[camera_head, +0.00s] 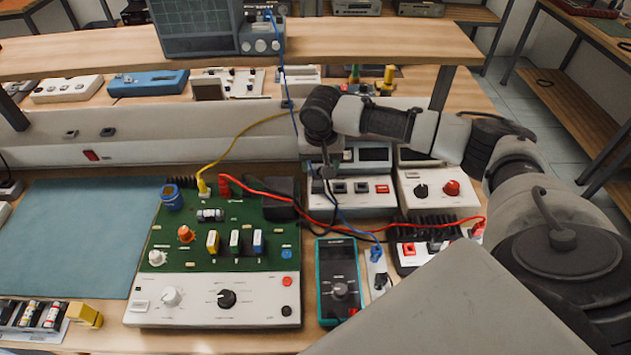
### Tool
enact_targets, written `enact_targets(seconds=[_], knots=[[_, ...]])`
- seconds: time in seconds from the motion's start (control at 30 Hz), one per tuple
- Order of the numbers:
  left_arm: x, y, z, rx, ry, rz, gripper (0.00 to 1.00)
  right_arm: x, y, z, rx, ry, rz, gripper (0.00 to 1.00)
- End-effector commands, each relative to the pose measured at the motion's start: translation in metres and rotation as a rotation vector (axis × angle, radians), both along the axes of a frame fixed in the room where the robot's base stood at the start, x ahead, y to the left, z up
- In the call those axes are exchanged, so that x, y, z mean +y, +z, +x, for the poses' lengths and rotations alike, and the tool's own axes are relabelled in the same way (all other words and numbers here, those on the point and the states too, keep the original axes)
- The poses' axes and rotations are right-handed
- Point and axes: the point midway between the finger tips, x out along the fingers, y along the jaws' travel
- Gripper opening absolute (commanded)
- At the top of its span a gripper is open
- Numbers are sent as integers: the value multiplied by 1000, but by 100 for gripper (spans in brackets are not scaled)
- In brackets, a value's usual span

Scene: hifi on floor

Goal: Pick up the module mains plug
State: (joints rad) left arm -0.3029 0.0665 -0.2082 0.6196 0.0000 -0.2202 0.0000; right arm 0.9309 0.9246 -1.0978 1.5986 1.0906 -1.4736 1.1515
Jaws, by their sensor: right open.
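I cannot single out the module mains plug with certainty. A black cable runs right from the black block (280,200) on the green circuit module (205,255) and passes behind the multimeter toward a small black piece (381,281) on a grey strip; whether this piece is the plug I cannot tell. My right arm reaches in from the right, and its wrist bends down over the back of the bench. My right gripper (327,170) points down in front of the white instruments, small and dark, open, with no object seen in it. My left gripper is out of view.
A teal multimeter (339,283) stands right of the module. White instruments (352,190) and a red-knobbed box (437,188) stand behind. Red, yellow and blue leads cross the area. A shelf (380,42) overhangs the back. A blue-green mat (75,235) lies clear at left.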

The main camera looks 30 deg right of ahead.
Motion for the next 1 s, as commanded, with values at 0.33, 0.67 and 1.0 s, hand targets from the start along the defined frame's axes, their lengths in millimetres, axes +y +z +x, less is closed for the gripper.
enact_targets(seconds=[0.33,0.67,1.0], knots=[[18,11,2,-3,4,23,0,8,-45,-2,1,-1,1,61],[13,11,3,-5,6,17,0,7,-53,-2,-1,1,0,61],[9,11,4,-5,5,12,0,7,-53,-2,-1,1,0,10]])
